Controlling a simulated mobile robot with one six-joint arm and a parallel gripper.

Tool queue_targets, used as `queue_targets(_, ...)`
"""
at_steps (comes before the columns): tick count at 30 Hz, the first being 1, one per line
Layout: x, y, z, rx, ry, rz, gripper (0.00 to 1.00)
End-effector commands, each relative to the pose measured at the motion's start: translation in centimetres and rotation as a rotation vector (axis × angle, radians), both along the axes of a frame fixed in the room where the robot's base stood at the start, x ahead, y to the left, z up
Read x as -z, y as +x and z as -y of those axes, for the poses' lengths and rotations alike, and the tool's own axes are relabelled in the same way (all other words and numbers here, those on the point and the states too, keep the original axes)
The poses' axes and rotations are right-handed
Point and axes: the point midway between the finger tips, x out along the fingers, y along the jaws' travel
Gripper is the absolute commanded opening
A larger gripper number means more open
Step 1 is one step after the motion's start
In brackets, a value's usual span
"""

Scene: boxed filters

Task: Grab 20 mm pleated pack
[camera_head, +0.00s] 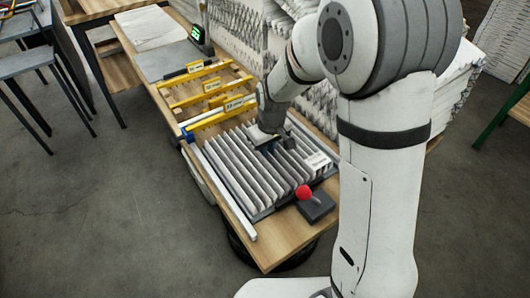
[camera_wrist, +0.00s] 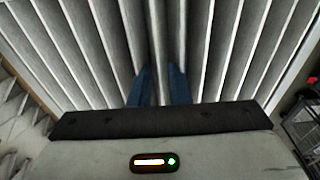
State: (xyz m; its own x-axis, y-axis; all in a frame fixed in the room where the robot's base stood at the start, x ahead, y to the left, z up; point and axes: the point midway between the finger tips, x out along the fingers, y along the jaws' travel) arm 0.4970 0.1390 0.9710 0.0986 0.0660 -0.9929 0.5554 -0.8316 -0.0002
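A grey-white pleated pack (camera_head: 232,172) lies on the wooden table with its pleats standing up in parallel rows. A small white label sits at its right side; I cannot read its text. My gripper (camera_head: 270,148) is down at the pack's far middle part, and its tips are partly hidden in the head view. In the wrist view, the two blue fingers of my gripper (camera_wrist: 161,82) reach down among the pleats (camera_wrist: 92,45), one on each side of a pleat. The fingers are slightly apart, and I cannot tell whether they press on that pleat.
Yellow bars with small tags (camera_head: 212,87) lie beyond the pack. A white rail (camera_head: 222,192) runs along its left side. A dark box with a red knob (camera_head: 304,192) stands at the near right. A green-lit display (camera_head: 196,32) stands farther back. Stacked white pleated material (camera_head: 238,40) is behind.

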Motion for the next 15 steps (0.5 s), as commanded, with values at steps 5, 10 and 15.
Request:
queue_targets(5,0.61,0.06,-0.09,-0.001,0.0,0.001,0.16)
queue_targets(10,0.58,0.05,-0.11,-0.001,0.0,0.001,0.13)
queue_targets(15,0.57,0.05,-0.12,-0.001,0.0,0.001,0.0)
